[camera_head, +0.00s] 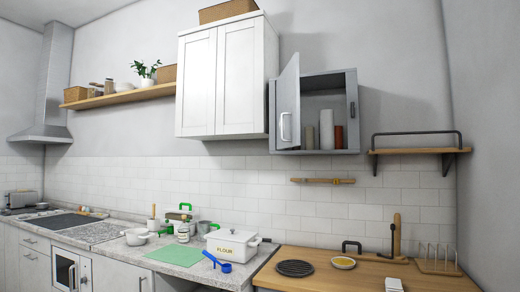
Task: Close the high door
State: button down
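A grey wall cabinet (352,100) hangs on the back wall, right of the white cabinet. Its hinged door (289,105) stands open at the cabinet's left side and swings out toward me. The door has a pale handle (285,127) low on its face. Inside the open cabinet stand a few cylinders, among them a white one (327,130) and a brown one (339,137). A dark handle-like piece shows at the cabinet's right edge. My gripper is not in this view.
A closed white two-door cabinet (222,80) hangs to the left. A small shelf with a dark rail (418,151) is at the right. Below are a wooden counter (350,279), a white flour box (232,244) and a green board (174,255). The air before the door looks clear.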

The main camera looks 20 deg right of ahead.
aim_at(288, 89)
jog(key=i+j+z, duration=0.45)
jog(key=i, duration=0.15)
jog(key=i+j+z, duration=0.4)
jog(key=i+j, duration=0.15)
